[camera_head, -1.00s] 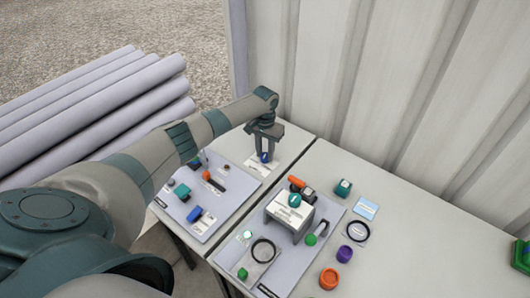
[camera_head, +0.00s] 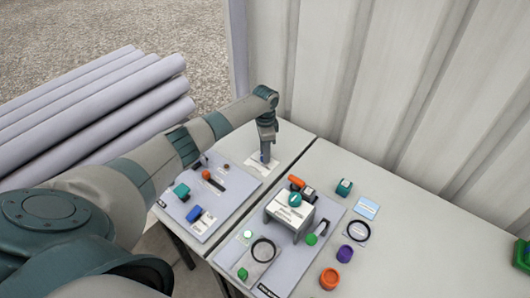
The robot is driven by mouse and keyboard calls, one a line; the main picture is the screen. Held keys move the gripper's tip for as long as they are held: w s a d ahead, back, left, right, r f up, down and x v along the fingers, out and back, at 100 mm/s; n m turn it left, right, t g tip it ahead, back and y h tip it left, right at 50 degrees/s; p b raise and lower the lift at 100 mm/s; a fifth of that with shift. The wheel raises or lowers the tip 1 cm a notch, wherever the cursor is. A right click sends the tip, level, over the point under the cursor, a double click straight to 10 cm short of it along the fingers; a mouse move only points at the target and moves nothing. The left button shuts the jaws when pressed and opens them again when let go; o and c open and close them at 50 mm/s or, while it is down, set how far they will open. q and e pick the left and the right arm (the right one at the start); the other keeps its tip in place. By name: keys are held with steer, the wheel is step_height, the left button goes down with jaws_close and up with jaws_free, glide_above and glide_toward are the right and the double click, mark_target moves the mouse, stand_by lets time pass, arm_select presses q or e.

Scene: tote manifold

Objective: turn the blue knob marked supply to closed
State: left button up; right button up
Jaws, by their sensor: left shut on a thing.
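The blue knob (camera_head: 263,158) sits on a small white plate (camera_head: 257,169) at the back of the left table. Little of the knob shows, because my left gripper (camera_head: 265,156) covers it. My left gripper points down over the knob and is shut on it. It is seen nearly edge-on, so its two fingers overlap. The marking on the plate is too small to read. My right gripper is not in view.
A left panel (camera_head: 205,225) carries blue, teal and orange-red parts. A corrugated wall rises behind.

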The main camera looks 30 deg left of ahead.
arm_select(q)
steer(key=shift+m, duration=0.5)
steer(key=o, duration=1.1)
steer(key=shift+c, duration=0.2)
steer(key=shift+r, duration=0.1)
step_height(320, 180, up, 17)
steer(key=b, duration=0.4)
steer(key=shift+r, duration=0.15)
